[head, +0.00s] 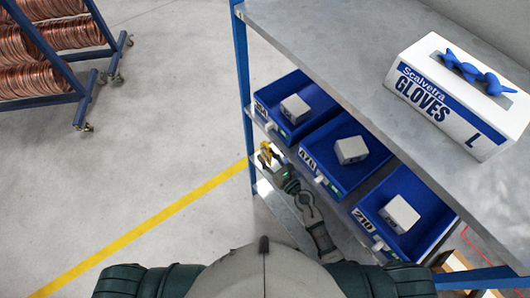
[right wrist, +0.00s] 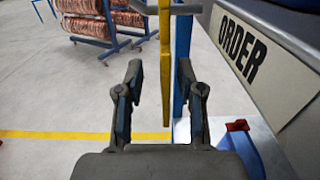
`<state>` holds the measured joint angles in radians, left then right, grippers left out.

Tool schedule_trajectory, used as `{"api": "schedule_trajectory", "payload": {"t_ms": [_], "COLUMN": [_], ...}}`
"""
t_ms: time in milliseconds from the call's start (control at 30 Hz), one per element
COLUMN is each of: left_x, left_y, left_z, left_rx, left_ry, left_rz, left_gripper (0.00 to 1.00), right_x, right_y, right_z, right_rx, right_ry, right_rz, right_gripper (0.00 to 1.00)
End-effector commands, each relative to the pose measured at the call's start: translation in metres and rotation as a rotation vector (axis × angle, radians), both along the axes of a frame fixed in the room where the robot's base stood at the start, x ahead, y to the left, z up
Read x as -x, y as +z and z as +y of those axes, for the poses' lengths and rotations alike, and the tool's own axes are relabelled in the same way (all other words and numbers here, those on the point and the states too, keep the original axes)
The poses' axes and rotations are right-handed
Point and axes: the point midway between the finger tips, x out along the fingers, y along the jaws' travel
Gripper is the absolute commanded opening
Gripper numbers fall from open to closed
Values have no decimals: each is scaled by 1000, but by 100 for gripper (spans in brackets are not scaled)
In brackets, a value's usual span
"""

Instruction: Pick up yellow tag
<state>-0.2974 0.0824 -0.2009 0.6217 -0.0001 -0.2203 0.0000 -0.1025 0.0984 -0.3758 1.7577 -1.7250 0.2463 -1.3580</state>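The yellow tag (right wrist: 165,70) stands as a narrow upright yellow strip between the two fingers of my right gripper (right wrist: 160,75) in the right wrist view. The fingers are apart, with a visible gap on each side of the strip. In the head view my right gripper (head: 270,157) is at the left end of the shelf's front, beside the blue bins, with the small yellow tag (head: 266,152) at its fingers. Contact cannot be told there. My left gripper is out of view.
A blue post (right wrist: 182,40) rises just right of the tag, and an ORDER-labelled panel (right wrist: 240,45) is close on the right. Blue bins (head: 342,180) holding white boxes line the shelf. A glove box (head: 445,130) stands on top. Open floor lies left.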

Motion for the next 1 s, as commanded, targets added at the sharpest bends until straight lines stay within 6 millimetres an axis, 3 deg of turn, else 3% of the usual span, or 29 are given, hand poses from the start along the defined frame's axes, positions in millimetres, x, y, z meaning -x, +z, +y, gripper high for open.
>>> {"api": "schedule_trajectory", "payload": {"t_ms": [233, 533, 700, 1000], "left_x": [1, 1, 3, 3], "left_y": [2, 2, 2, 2], "left_z": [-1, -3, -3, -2], "left_rx": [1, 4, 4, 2], "left_ry": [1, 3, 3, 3], "left_rz": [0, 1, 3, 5], "left_gripper": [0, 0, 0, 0], "right_x": [-33, -36, -36, -36], "right_y": [2, 1, 1, 1], "right_z": [21, 24, 24, 23], "right_rx": [-1, 1, 1, 0], "right_ry": [0, 0, 0, 0], "right_rz": [0, -1, 1, 0], "right_gripper": [38, 38, 0, 0]}}
